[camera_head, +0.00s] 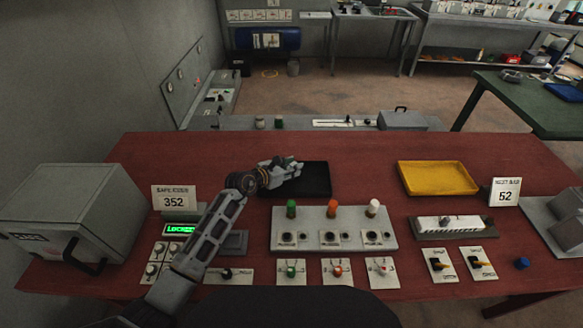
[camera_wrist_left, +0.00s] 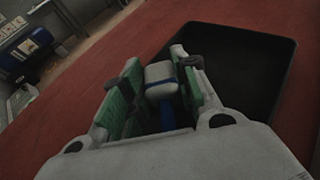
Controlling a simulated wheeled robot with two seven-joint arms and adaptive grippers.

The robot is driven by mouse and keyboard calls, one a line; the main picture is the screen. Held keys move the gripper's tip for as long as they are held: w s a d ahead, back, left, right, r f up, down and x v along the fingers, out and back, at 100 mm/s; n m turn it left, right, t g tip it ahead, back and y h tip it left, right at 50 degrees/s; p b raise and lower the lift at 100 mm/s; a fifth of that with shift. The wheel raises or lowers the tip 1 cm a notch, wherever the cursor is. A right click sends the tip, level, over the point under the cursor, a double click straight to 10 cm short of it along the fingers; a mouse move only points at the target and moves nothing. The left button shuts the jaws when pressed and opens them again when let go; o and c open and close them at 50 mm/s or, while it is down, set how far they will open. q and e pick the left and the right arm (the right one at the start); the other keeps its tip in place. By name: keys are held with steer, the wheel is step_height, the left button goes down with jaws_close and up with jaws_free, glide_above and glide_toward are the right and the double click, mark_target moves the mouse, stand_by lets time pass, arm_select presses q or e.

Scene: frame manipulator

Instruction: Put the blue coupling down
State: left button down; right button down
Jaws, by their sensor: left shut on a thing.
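My left gripper (camera_head: 291,166) is above the left part of the black tray (camera_head: 318,181) at the back middle of the red table. In the left wrist view the gripper (camera_wrist_left: 158,85) has green inner pads and is shut on a piece with a blue part (camera_wrist_left: 167,113) and a pale grey block, which I take as the blue coupling. The fingers hide much of it, and the head view does not show it clearly. The black tray (camera_wrist_left: 248,70) lies beyond and to the right there. My right gripper is not in view.
A yellow tray (camera_head: 437,178) stands at the back right. A grey panel (camera_head: 345,240) with green, orange and white knobs is in front of the black tray. A small blue piece (camera_head: 522,263) lies at the right front. A grey box (camera_head: 85,205) stands at the left.

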arm_select(q)
steer(key=shift+f, duration=0.55)
stand_by(0.4)
